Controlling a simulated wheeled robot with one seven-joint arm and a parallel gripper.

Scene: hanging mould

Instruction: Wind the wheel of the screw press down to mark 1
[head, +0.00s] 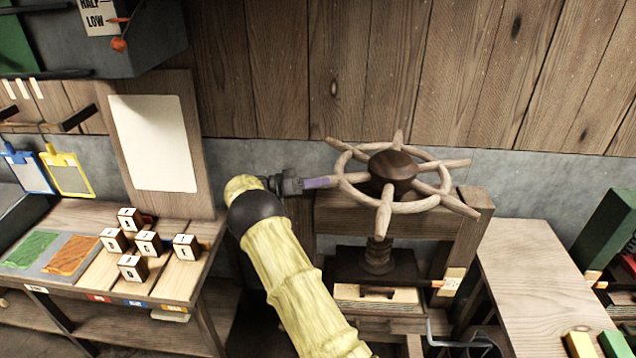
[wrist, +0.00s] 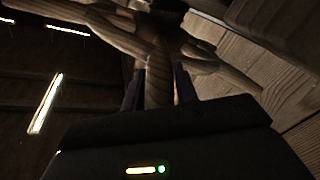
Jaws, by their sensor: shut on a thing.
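The wheel (head: 404,207) of the screw press is pale wood with several spoke handles and a dark hub (head: 391,170). My gripper (head: 322,183) is at the wheel's left side, shut on a spoke handle. In the wrist view the spoke (wrist: 158,75) stands between the two fingers of my gripper (wrist: 158,92). The wooden screw (head: 377,256) runs down below the wheel to a dark plate (head: 350,265). An orange pointer (head: 437,284) meets a small pale mark plate (head: 453,281); I cannot read its marks.
A bench with several lettered cubes (head: 132,267) and a pale board (head: 152,143) stands left. A wooden table (head: 540,275) stands right, close to the press. A plank wall (head: 300,70) is behind the wheel. The space above the wheel is clear.

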